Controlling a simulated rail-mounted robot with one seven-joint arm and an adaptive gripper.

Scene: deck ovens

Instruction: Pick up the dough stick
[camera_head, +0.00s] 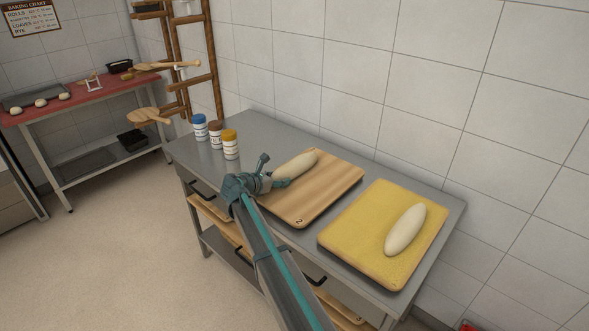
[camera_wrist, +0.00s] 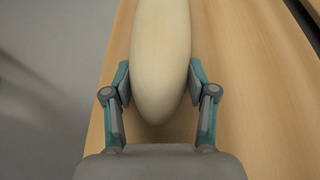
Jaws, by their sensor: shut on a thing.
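A pale dough stick (camera_head: 297,165) is at the wooden board (camera_head: 327,195) marked 2 on the steel table. In the wrist view the dough stick (camera_wrist: 160,50) runs up between my fingers, its rounded near end toward my palm. My gripper (camera_head: 277,181) is shut on this near end, one finger pad against each side. My gripper also shows in the wrist view (camera_wrist: 160,88). Whether the dough rests on the board or is slightly above it, I cannot tell. A second dough stick (camera_head: 405,229) lies on the yellow-dusted board (camera_head: 343,240) to the right, apart from my gripper.
Several lidded jars (camera_head: 215,134) stand at the left of the steel table (camera_head: 258,118). A wooden rack (camera_head: 213,60) holds peels (camera_head: 150,116) behind it. A red-topped table (camera_head: 85,90) with dough pieces is at far left. A tiled wall backs the table.

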